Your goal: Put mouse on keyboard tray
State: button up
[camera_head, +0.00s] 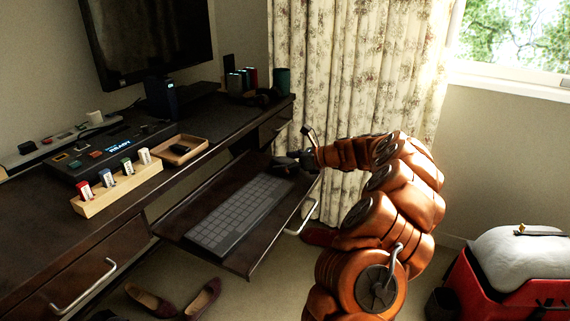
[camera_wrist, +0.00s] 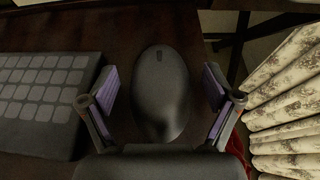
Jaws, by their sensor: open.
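The dark mouse (camera_wrist: 163,90) lies on the keyboard tray (camera_wrist: 120,40), to the right of the grey keyboard (camera_wrist: 45,95) in the wrist view. My gripper (camera_wrist: 164,92) is open, with one finger on each side of the mouse and gaps showing between. In the head view my gripper (camera_head: 296,160) is at the far right end of the pulled-out tray (camera_head: 170,224), beyond the keyboard (camera_head: 240,215). The mouse is hard to make out there, dark against my gripper.
The desk (camera_head: 30,225) above the tray holds a control panel (camera_head: 115,150), a wooden block with tags (camera_head: 118,188) and a small wooden tray (camera_head: 180,150). A patterned curtain (camera_head: 350,80) hangs close behind my arm. A red suitcase (camera_head: 490,290) stands at right, shoes (camera_head: 203,297) on the floor.

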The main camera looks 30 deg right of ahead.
jog(key=p+v, duration=0.3)
jog(key=v, duration=0.7)
jog(key=shift+s+d+r+p, duration=0.15)
jog(key=shift+s+r+p, duration=0.1)
jog(key=shift+p, duration=0.1)
jog(key=shift+s+d+r, duration=0.1)
jog(key=shift+s+d, duration=0.2)
jog(key=shift+s, duration=0.3)
